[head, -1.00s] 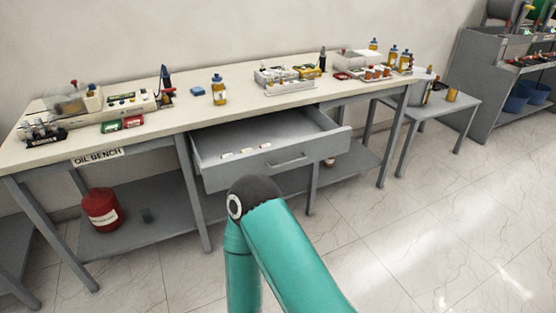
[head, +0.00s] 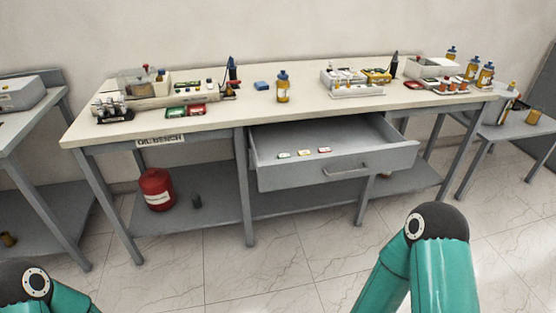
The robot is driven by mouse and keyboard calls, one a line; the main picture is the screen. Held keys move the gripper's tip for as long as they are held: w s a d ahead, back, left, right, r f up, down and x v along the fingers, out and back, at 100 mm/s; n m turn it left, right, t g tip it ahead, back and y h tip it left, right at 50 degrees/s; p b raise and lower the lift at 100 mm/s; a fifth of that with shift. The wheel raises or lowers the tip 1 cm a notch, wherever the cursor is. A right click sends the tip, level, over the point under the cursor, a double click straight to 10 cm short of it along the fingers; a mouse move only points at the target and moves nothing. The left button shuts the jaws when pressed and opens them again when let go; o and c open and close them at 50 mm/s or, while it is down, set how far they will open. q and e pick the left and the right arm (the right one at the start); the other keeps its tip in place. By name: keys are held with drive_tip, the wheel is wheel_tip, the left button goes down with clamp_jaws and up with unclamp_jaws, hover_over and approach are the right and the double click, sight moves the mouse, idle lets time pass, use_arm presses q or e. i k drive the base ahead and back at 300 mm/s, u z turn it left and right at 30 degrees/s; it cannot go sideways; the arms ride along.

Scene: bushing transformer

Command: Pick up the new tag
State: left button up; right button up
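The drawer (head: 335,170) under the oil bench is pulled open. Several small tags lie in it: a tag with green (head: 284,155) at the left, a tag with yellow and red (head: 304,153) in the middle, and a tag with red (head: 325,150) at the right. They are too small to read, so I cannot tell which is the new tag. Teal links of both my arms show at the lower edge, in front of and below the bench. Both grippers are out of the picture.
The oil bench top (head: 225,108) carries test devices, an oil bottle (head: 283,87) and a blue block (head: 262,86). A red can (head: 156,190) stands on the lower shelf. Side tables stand left and right. The floor (head: 250,275) before the bench is clear.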

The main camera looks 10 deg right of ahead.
sight(283, 155)
drive_tip(key=u, duration=0.1)
drive_tip(key=k, duration=0.35)
drive_tip(key=z, duration=0.5)
drive_tip(key=i, duration=1.35)
drive_tip(key=u, duration=0.4)
